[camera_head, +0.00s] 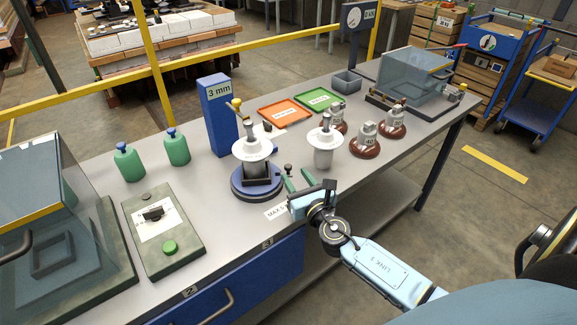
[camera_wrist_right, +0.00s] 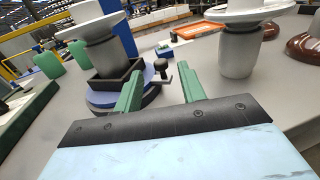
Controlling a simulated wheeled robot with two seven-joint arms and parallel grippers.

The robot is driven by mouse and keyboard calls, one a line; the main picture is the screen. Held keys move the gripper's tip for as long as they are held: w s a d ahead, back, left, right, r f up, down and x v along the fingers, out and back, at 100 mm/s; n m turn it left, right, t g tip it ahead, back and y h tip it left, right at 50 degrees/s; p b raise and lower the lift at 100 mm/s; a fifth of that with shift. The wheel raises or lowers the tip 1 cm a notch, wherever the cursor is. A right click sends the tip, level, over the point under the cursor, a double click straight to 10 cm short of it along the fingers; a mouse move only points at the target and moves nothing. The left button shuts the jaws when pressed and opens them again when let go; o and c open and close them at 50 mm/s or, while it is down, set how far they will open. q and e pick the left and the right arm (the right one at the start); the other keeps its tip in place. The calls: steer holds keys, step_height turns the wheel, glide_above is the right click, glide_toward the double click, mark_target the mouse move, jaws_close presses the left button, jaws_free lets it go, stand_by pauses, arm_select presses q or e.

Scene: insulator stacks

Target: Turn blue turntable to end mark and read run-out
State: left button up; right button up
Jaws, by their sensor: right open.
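The blue turntable (camera_head: 257,188) stands near the bench's front edge and bears a black square holder (camera_head: 258,170). A white insulator (camera_head: 252,149) stands upright in it. In the right wrist view the turntable (camera_wrist_right: 105,108) is at the left, with a small dark-knobbed crank (camera_wrist_right: 160,68) on its near side. My right gripper (camera_head: 297,180) is open, with green fingers just right of the turntable. In the wrist view the crank knob appears between and beyond the fingertips (camera_wrist_right: 163,80), apparently untouched. The end mark and any run-out reading cannot be made out. My left gripper is out of view.
A blue "3 mm" block (camera_head: 217,122) stands behind the turntable. A second white insulator (camera_head: 325,145) and several brown ones (camera_head: 365,147) stand right. A control box (camera_head: 163,235) with a green button, green bottles (camera_head: 129,163) and clear-lidded cases (camera_head: 415,78) occupy the bench.

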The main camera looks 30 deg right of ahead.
mark_target(290, 168)
steer(key=w, duration=0.4)
steer(key=shift+w+d, duration=0.2)
steer(key=shift+d, duration=0.1)
steer(key=shift+w+b, duration=0.3)
steer(key=shift+w, duration=0.3)
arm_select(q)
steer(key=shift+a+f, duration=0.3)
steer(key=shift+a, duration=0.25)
arm_select(e)
steer(key=shift+d, duration=0.1)
jaws_close()
